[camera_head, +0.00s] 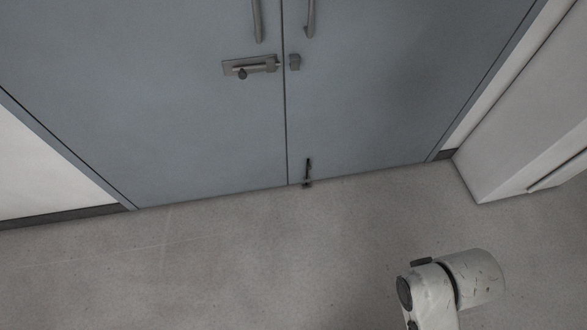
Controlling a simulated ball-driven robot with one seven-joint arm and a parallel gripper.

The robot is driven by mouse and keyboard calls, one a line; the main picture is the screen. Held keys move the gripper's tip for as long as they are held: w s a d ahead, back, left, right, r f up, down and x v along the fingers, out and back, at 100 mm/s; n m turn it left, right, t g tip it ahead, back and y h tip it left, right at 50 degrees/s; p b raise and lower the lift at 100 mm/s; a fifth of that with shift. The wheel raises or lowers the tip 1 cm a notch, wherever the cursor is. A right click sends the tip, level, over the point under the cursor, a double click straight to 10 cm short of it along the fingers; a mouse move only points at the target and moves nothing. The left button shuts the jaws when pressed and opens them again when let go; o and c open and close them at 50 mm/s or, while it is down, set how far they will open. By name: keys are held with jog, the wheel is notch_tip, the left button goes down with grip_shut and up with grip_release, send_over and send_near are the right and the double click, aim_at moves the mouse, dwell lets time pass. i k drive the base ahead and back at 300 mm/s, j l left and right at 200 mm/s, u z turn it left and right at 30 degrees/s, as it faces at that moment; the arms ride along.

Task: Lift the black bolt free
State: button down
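The black bolt (308,172) is a thin dark upright rod low on the right door leaf, just right of the seam between the doors. Its lower end is at the bottom edge of the door, by the floor. Whether its tip sits in the floor cannot be made out. Part of my white arm shows at the lower right, well apart from the bolt. My gripper is not in view.
The grey-blue double doors (210,130) look closed. Two handles (257,20) (310,18) are above. White walls flank the doors. The grey floor (230,260) in front is clear.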

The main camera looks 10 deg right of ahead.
aim_at(308, 167)
jog(key=i+j+u, duration=0.15)
jog(key=i, duration=0.4)
jog(key=i+j+u, duration=0.15)
jog(key=i, duration=0.35)
jog(key=i+j+u, duration=0.15)
jog(key=i, duration=0.4)
